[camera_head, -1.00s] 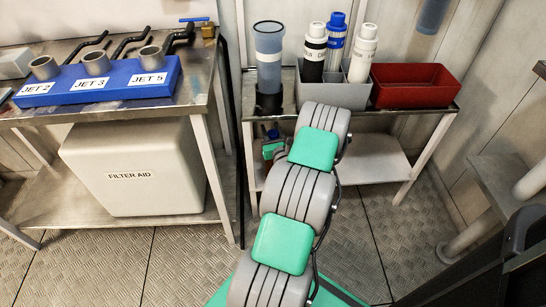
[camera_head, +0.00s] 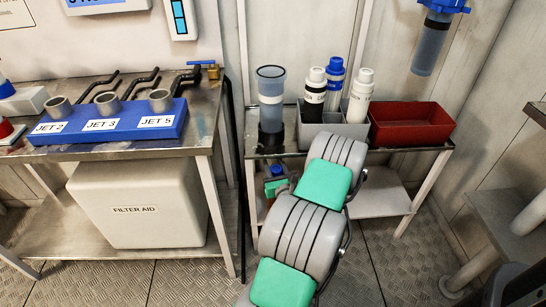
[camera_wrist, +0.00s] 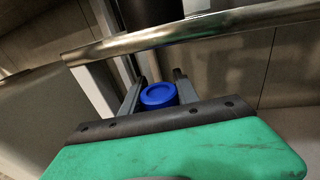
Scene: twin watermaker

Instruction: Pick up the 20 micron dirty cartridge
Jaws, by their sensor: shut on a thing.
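My gripper (camera_head: 277,180) is low, in front of the small steel table and below its top. It also shows in the wrist view (camera_wrist: 159,80), where its two fingers are shut on a blue-capped cartridge (camera_wrist: 158,95). The blue cap shows in the head view too (camera_head: 277,170); the cartridge's body and any label are hidden. On the table, a grey bin (camera_head: 352,130) holds a black-bodied cartridge with a white cap (camera_head: 315,95), a blue-capped cartridge (camera_head: 334,80) and a white cartridge (camera_head: 360,98). Their micron labels are too small to read.
A clear blue-grey filter housing (camera_head: 271,95) stands left of the bin, and an empty red bin (camera_head: 410,125) right of it. The table's metal edge (camera_wrist: 200,28) crosses above my gripper. Left is a bench with a blue jet rack (camera_head: 110,130) and a FILTER AID box (camera_head: 140,205).

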